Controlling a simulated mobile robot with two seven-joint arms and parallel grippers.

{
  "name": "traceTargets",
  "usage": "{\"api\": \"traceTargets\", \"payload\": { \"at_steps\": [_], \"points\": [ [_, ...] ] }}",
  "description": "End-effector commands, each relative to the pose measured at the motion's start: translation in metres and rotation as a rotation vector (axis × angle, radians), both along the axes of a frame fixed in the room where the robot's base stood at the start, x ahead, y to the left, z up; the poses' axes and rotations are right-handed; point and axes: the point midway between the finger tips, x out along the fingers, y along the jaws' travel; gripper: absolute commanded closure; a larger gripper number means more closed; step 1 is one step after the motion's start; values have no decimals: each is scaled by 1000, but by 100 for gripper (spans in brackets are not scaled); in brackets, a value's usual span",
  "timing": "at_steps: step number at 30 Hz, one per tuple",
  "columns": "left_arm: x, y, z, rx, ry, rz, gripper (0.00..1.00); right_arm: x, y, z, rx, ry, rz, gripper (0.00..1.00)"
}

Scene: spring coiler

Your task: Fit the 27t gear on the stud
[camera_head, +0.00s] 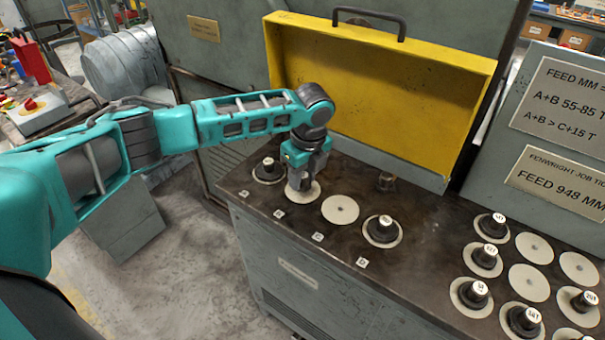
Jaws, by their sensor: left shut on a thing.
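My left gripper (302,184) points down over the second pale round spot (312,194) from the left on the dark machine top. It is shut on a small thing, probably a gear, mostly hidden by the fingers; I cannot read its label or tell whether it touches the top. A dark gear with a white cap (268,168) stands to its left. The third spot (340,209) is bare apart from a small centre mark. Another capped gear (384,228) stands on the fourth spot. A short bare stud (386,181) rises farther back. My right gripper is out of view.
The yellow guard (370,90) stands open behind the top. At right, several capped gears (486,258) stand on pale spots, and other spots, such as this one (534,247), are empty. Signs (563,185) lean behind them. The front strip with small labels (318,237) is clear.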

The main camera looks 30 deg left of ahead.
Motion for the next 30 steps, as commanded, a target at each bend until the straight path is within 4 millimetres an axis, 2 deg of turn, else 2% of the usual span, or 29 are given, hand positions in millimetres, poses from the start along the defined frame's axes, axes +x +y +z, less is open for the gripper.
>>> {"api": "traceTargets", "payload": {
  "at_steps": [27,28,30],
  "points": [
    [0,0,-11,-1,-2,0,100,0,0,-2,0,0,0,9],
    [0,0,-11,-1,-2,0,62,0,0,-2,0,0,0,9],
    [0,0,-11,-1,-2,0,55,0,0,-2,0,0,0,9]
  ]
}}
